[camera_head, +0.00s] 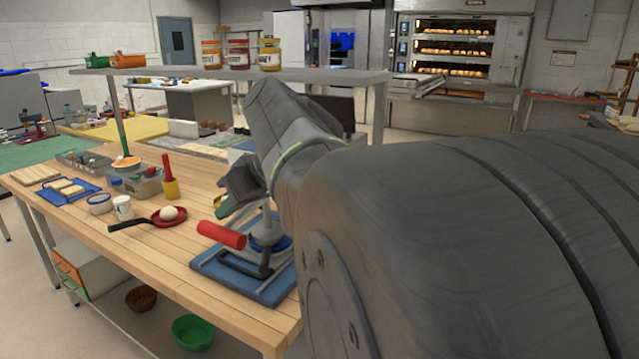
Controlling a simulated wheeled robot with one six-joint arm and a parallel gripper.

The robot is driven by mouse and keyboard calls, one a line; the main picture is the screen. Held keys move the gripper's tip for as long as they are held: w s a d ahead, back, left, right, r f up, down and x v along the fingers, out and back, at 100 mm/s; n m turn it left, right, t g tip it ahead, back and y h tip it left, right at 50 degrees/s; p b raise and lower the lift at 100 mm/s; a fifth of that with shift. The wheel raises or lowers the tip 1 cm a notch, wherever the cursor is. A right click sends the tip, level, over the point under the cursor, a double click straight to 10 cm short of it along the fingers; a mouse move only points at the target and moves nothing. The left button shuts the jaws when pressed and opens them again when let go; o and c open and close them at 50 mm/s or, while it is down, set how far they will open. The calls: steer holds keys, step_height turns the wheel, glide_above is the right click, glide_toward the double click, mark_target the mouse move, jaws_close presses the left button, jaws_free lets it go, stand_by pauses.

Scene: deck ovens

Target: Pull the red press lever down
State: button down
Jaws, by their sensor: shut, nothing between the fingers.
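The red press lever (222,234) is a thick red handle that points left and slightly up from the press. The press (266,240) has grey metal parts and stands on a blue base (215,265) near the front right of the wooden table. My gripper (238,185) is dark grey, shut and empty. In the picture it shows just above the lever, with a visible gap between them. My arm hides the right side of the press and part of the gripper.
A dark red pan (172,223) holding a white egg-like ball (169,213) lies left of the lever. A shelf (330,75) with jars runs above the wooden table (130,245). The table's front edge is clear.

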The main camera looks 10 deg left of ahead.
step_height(320, 180, up, 3)
steer(key=shift+w+f+p, duration=0.1)
steer(key=shift+f+p, duration=0.05)
steer(key=shift+p, duration=0.35)
steer(key=v, duration=1)
steer(key=shift+s+f, duration=0.15)
steer(key=shift+s, duration=0.15)
steer(key=x, duration=0.9)
steer(key=shift+w+f+b, duration=0.2)
steer(key=shift+w+b, duration=0.1)
steer(key=shift+b, duration=0.05)
steer(key=shift+a+f+b, duration=0.25)
steer(key=shift+f+b, duration=0.4)
steer(key=shift+f, duration=0.5)
steer(key=shift+s+a+f+b, duration=0.1)
steer(key=shift+f+b, duration=0.3)
steer(key=shift+f, duration=0.3)
steer(key=shift+r, duration=0.15)
